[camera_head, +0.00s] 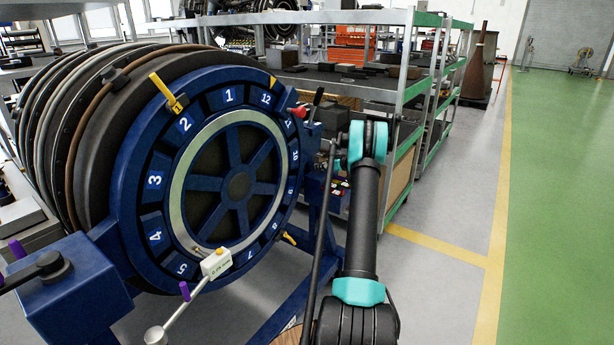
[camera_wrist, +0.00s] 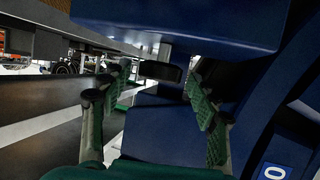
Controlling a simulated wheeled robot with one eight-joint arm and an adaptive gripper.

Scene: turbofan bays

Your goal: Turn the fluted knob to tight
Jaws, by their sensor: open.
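A short dark round knob (camera_wrist: 160,71) shows in the wrist view, against the underside of a blue block (camera_wrist: 185,25) as the picture lies. Its fluting is too dark to make out. My gripper (camera_wrist: 158,84) is open, with one green-padded finger on each side of the knob's line. The knob appears ahead of the fingertips, and I see no contact. In the head view my gripper is hidden beyond my arm near the ring's right side. Another dark knob (camera_head: 53,265) sits on the blue stand block (camera_head: 70,290) at lower left.
The blue numbered ring (camera_head: 130,190) of the turbofan stands left of my arm. A white labelled block (camera_head: 216,263) on a rod and yellow levers (camera_head: 165,90) stick out from it. A shelf rack (camera_head: 400,100) stands behind. The floor (camera_head: 430,290) at right is clear.

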